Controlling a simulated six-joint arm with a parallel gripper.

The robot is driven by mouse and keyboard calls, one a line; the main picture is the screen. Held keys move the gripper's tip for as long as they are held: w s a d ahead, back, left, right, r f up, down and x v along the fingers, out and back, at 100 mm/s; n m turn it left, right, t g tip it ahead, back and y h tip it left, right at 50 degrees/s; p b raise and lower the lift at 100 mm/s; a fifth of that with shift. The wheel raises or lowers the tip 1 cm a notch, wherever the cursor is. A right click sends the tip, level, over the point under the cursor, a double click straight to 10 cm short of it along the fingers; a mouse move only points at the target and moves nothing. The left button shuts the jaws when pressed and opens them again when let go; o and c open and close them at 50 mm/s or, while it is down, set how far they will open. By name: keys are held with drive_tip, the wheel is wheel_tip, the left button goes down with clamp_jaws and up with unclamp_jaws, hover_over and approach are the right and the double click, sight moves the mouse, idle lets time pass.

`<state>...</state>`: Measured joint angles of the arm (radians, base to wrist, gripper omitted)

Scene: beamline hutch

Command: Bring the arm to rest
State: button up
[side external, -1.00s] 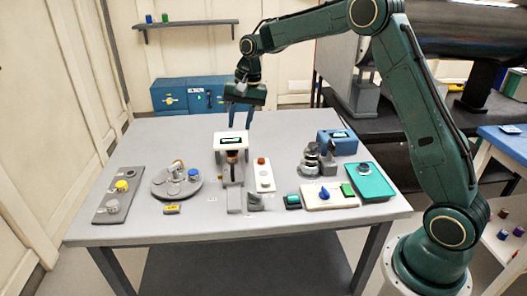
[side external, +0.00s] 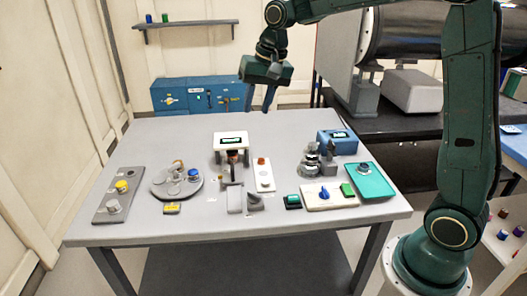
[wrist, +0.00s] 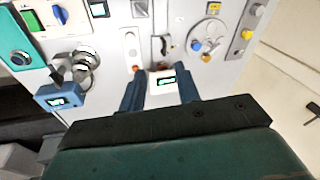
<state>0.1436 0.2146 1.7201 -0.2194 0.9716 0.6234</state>
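My gripper (side external: 259,100) hangs in the air above the back of the grey table (side external: 190,130), clear of everything on it. In the wrist view my gripper (wrist: 160,98) shows two dark blue fingers spread apart with nothing between them. A white device with a small screen (wrist: 162,82) is seen beyond the gap, down on the table. My arm is raised and bent, reaching from its base at the right.
On the table are a round tray (side external: 177,191), a grey panel with a yellow knob (side external: 118,195), the white device (side external: 232,139), a blue box (side external: 337,143) and a teal tray (side external: 370,182). Blue cabinets (side external: 183,96) stand behind. The table's back left is clear.

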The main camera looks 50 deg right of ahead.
drive_tip(key=s+a+r+n+t, duration=0.1)
drive_tip(key=s+r+n, duration=0.1)
drive_tip(key=s, duration=0.5)
drive_tip(key=s+a+r+n, duration=0.1)
drive_tip(key=s+r, duration=0.2)
drive_tip(key=s, duration=0.3)
drive_tip(key=s+f+n+t+h, duration=0.1)
drive_tip(key=s+f+n, duration=0.2)
drive_tip(key=s, duration=1.1)
drive_tip(key=shift+s+a+f+n+t, duration=0.3)
drive_tip(key=shift+a+f+t, duration=0.1)
drive_tip(key=shift+f, duration=0.1)
